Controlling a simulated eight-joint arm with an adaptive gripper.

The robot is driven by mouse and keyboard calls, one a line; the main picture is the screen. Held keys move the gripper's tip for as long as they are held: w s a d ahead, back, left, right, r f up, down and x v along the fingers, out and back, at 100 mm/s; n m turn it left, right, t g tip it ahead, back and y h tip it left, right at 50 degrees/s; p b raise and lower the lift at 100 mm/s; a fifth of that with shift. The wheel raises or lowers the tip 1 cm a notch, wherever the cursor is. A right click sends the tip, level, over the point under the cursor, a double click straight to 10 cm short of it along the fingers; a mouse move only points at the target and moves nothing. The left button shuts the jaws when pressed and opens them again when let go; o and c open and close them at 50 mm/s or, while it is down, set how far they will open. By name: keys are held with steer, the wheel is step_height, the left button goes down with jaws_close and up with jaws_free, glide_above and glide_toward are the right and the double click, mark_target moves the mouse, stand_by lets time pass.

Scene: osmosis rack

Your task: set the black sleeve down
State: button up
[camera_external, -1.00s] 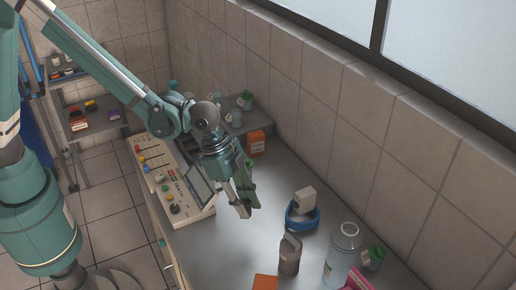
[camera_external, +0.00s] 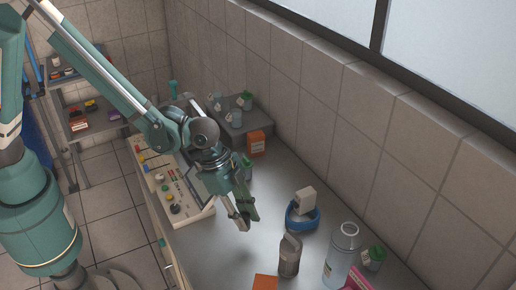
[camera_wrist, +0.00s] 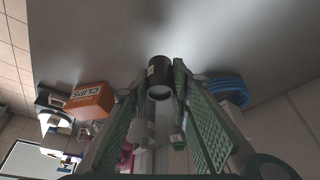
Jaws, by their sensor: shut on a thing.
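The black sleeve (camera_wrist: 159,72) is a short dark cylinder with a small pale label, between my fingertips in the wrist view. One round end faces the camera. My gripper (camera_wrist: 160,80) is shut on it, with one green ribbed finger on each side. In the external view my gripper (camera_external: 244,217) points down over the steel bench (camera_external: 215,255), in front of the control panel. The sleeve is hard to make out there behind the fingers. I cannot tell how far it is from the bench.
A dark grey-brown container (camera_external: 289,258), blue ring (camera_external: 301,217), clear bottle (camera_external: 341,256) and orange box (camera_external: 265,282) stand to the right and front. The control panel (camera_external: 188,203) is to the left. An orange box marked CLIPS (camera_wrist: 90,100) shows in the wrist view.

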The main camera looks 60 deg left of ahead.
steer(key=shift+f, duration=1.2)
steer(key=shift+f, duration=1.85)
steer(key=shift+f+b, duration=0.2)
steer(key=shift+b, duration=0.15)
steer(key=o, duration=0.8)
steer(key=shift+r, duration=0.2)
steer(key=p+v, duration=0.1)
steer(key=v, duration=1.1)
